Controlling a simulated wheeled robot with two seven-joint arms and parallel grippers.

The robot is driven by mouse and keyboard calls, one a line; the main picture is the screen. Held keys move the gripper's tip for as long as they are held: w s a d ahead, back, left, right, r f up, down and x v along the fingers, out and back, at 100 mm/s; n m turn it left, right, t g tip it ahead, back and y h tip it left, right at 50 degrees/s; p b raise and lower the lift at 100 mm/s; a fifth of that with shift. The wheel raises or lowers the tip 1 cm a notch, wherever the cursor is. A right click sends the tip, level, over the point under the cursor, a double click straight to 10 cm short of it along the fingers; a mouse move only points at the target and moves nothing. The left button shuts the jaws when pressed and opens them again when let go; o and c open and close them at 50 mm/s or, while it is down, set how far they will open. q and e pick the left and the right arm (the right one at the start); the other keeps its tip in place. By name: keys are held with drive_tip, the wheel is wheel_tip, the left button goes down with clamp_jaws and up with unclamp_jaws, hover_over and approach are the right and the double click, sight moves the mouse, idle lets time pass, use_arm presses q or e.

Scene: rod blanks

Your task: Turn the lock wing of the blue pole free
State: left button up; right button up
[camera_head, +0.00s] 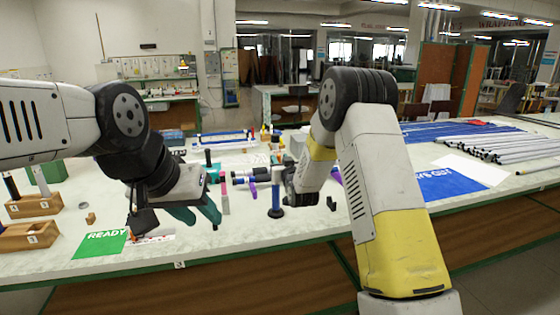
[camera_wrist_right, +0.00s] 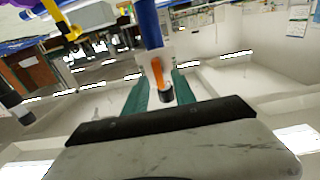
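The blue pole (camera_head: 275,188) stands upright on a dark round base on the table, near the middle in the head view. In the right wrist view the blue pole (camera_wrist_right: 149,24) comes in from the top, with an orange wing (camera_wrist_right: 157,72) and a black end below it. My right gripper (camera_wrist_right: 161,82) is open, its teal fingers apart on either side of the wing in that picture; contact cannot be told. In the head view its hand is just right of the pole and its fingers are unclear. My left gripper (camera_head: 204,216) is open and empty, low over the table left of the pole.
A green READY card (camera_head: 101,243) lies at the front left, near wooden blocks (camera_head: 29,236). A pink post (camera_head: 224,193) stands between my left gripper and the pole. A blue mat (camera_head: 449,186) and several grey rods (camera_head: 495,147) lie at the right.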

drive_tip(key=shift+w, duration=0.15)
clamp_jaws()
drive_tip(key=shift+a+n, duration=0.1)
drive_tip(key=shift+n, duration=0.2)
drive_tip(key=n, duration=0.3)
drive_tip(key=shift+a, duration=0.15)
drive_tip(key=shift+a+f+n, duration=0.1)
drive_tip(key=shift+f+n, duration=0.1)
drive_tip(key=shift+n, duration=2.2)
drive_tip(key=shift+a+f+n, duration=0.15)
drive_tip(key=shift+f+n, duration=0.05)
drive_tip(key=shift+n, duration=2.2)
drive_tip(key=shift+a+f+n, duration=0.1)
drive_tip(key=shift+f+n, duration=0.1)
drive_tip(key=shift+n, duration=2.2)
